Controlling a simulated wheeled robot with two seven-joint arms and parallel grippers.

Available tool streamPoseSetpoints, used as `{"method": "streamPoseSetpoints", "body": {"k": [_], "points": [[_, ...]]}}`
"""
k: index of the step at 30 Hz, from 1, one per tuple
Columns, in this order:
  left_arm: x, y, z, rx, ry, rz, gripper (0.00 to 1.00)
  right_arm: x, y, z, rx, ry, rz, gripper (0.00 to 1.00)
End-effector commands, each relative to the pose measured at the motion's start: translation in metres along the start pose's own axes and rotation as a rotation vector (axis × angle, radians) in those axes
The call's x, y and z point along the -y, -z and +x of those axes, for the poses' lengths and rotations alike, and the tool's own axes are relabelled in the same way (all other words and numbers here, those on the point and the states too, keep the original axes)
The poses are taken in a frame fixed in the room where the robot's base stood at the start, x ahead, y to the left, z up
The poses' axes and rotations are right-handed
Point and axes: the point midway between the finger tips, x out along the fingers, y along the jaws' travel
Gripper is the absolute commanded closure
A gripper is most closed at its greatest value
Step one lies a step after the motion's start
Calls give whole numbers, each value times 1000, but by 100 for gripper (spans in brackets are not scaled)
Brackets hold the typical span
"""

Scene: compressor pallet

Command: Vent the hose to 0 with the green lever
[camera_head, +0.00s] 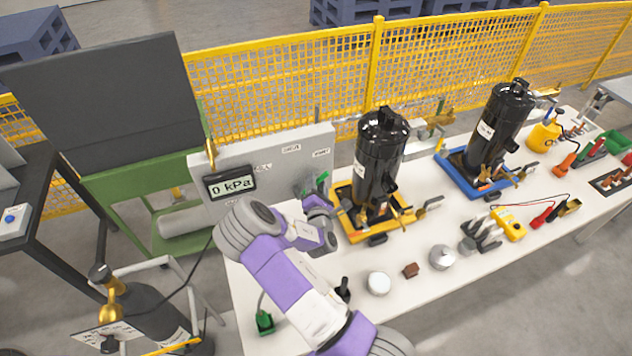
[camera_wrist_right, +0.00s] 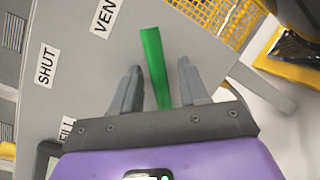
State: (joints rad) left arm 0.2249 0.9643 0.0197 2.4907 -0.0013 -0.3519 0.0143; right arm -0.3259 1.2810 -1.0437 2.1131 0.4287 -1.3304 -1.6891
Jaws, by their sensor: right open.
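The green lever (camera_head: 322,181) stands at the front of a grey panel box (camera_head: 240,160), partly behind my right gripper (camera_head: 318,193). In the right wrist view the lever (camera_wrist_right: 153,62) rises between the two fingers of that gripper (camera_wrist_right: 157,85). The fingers are open, with a gap on each side of the lever. Labels SHUT (camera_wrist_right: 46,63) and VENT (camera_wrist_right: 104,17), partly cut off, show on the panel; the lever leans nearer the VENT side. The lever's pivot is hidden. My left gripper is out of view.
A black compressor on a yellow base (camera_head: 380,160) stands close right of the panel; another on a blue base (camera_head: 500,125) is farther right. Jars, a yellow meter (camera_head: 509,223) and small parts lie on the white table (camera_head: 450,290). A dark gas bottle (camera_head: 140,310) stands left.

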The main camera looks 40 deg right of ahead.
Motion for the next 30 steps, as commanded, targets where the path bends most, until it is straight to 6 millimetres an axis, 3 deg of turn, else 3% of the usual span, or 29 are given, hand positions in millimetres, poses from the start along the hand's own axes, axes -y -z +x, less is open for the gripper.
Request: {"method": "streamPoseSetpoints", "body": {"k": [11, 19, 30], "points": [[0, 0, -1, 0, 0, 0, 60, 0, 0, 6, 0, 0, -1, 57], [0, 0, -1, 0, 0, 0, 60, 0, 0, 6, 0, 0, -1, 99], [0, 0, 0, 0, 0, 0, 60, 0, 0, 6, 0, -2, -7, 100]]}}
